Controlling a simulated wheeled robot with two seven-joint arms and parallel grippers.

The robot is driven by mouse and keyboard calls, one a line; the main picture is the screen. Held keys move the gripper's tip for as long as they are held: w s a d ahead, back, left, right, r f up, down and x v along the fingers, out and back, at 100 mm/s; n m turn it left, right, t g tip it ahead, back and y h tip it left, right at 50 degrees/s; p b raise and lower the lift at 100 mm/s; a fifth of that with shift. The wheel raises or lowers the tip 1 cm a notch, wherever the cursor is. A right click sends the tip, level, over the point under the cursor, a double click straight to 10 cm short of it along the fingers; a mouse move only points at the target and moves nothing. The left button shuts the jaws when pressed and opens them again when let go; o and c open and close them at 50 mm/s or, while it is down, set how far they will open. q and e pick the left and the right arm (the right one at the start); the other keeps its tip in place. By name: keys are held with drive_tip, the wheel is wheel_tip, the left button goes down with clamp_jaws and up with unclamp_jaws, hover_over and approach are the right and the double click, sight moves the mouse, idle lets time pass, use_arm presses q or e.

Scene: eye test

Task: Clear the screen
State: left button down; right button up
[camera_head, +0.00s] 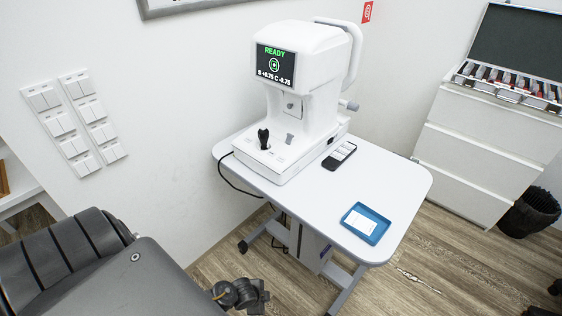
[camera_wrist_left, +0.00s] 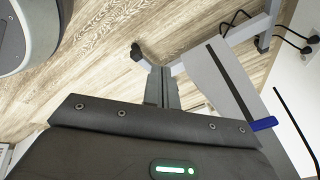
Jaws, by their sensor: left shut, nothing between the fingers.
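The white eye-test machine (camera_head: 318,95) stands on a pale table. Its screen (camera_head: 275,66) is lit and reads READY in green above a green round target symbol. Below that is a line of white figures that looks like S +0.75 C -2.75. A black joystick (camera_head: 263,138) and a grey knob or button (camera_head: 289,138) are on the machine's base, below the screen. My left gripper (camera_head: 258,294) is low at the bottom of the head view, in front of the table and well away from the machine. In the left wrist view its fingers (camera_wrist_left: 164,85) are together and empty. My right gripper is not in view.
On the table (camera_head: 395,185) lie a phone (camera_head: 340,155) and a blue tray (camera_head: 368,224) holding a white card. A white drawer unit (camera_head: 480,145) with an open lens case (camera_head: 510,85) is at right. Wall switches (camera_head: 75,120) are at left. A dark bin (camera_head: 530,211) stands far right.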

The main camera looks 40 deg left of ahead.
use_arm(q)
drive_tip(key=w+r+m+t, duration=0.1)
drive_tip(key=w+r+m, duration=0.3)
drive_tip(key=r, duration=0.7)
drive_tip(key=w+r+m+t, duration=0.2)
drive_tip(key=w+r+m, duration=0.3)
drive_tip(key=r, duration=0.6)
drive_tip(key=w+r+m+t, duration=0.2)
drive_tip(key=w+r+m, duration=0.2)
drive_tip(key=r, duration=0.7)
drive_tip(key=shift+w+a+r+m+y, duration=0.1)
drive_tip(key=shift+w+r+m+y, duration=0.1)
drive_tip(key=shift+w, duration=0.4)
drive_tip(key=shift+w+a+r+m+y, duration=0.1)
drive_tip(key=shift+w+r+m+y, duration=0.1)
drive_tip(key=shift+w, duration=0.35)
drive_tip(key=w+a+r+m, duration=0.5)
drive_tip(key=a+r+m, duration=0.2)
drive_tip(key=r+m, duration=0.2)
drive_tip(key=w+a+r+m+t, duration=0.1)
drive_tip(key=w+a+r+m, duration=0.5)
drive_tip(key=r+m, duration=0.3)
drive_tip(key=a+m, duration=0.1)
drive_tip(key=m, duration=0.1)
drive_tip(key=shift+a+r+m, duration=0.2)
drive_tip(key=shift+a+m, duration=0.2)
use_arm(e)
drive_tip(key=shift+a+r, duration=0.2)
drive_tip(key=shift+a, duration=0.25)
